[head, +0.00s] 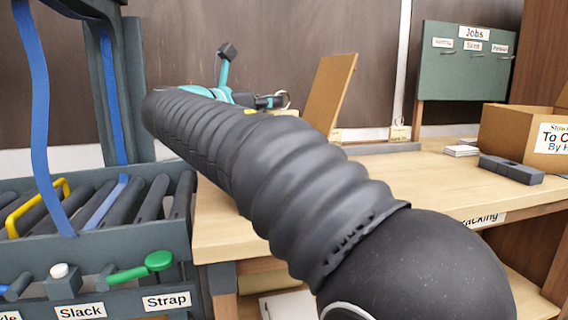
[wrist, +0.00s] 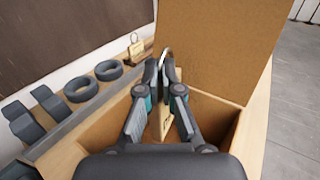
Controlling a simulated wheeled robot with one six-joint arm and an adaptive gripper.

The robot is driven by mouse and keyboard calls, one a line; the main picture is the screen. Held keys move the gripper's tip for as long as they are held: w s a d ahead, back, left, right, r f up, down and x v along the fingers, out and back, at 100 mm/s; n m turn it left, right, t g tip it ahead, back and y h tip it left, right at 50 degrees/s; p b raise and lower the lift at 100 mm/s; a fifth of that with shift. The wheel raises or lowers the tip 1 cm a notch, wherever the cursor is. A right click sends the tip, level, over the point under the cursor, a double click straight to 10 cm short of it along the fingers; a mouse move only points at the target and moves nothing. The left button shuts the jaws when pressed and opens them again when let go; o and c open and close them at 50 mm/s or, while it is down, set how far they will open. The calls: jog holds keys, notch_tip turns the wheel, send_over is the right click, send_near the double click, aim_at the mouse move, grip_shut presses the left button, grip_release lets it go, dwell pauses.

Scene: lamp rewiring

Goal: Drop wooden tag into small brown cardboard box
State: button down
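My gripper (wrist: 161,73) is over an open brown cardboard box (wrist: 225,110) in the wrist view, its fingertips close together. A wooden tag (wrist: 163,120) hangs between the fingers, with its metal ring (wrist: 166,54) at the tips. The tag is above or within the box mouth; its exact height is unclear. The raised lid of the box (head: 330,92) shows in the head view, and my arm hides the rest of the box. In the head view my gripper (head: 276,101) is partly hidden behind my arm, with a ring at its tip.
Another tag (wrist: 136,48) stands at the back edge, beside black rings (wrist: 108,70) and grey blocks (wrist: 48,100). A larger lettered box (head: 520,132) and a dark block (head: 511,169) are at the right. A roller rack (head: 90,245) is at the left.

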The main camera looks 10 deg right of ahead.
jog(key=shift+f+b, duration=0.4)
jog(key=shift+f, duration=0.25)
jog(key=c, duration=1.2)
grip_release()
jog(key=shift+c, duration=0.2)
jog(key=v, duration=1.2)
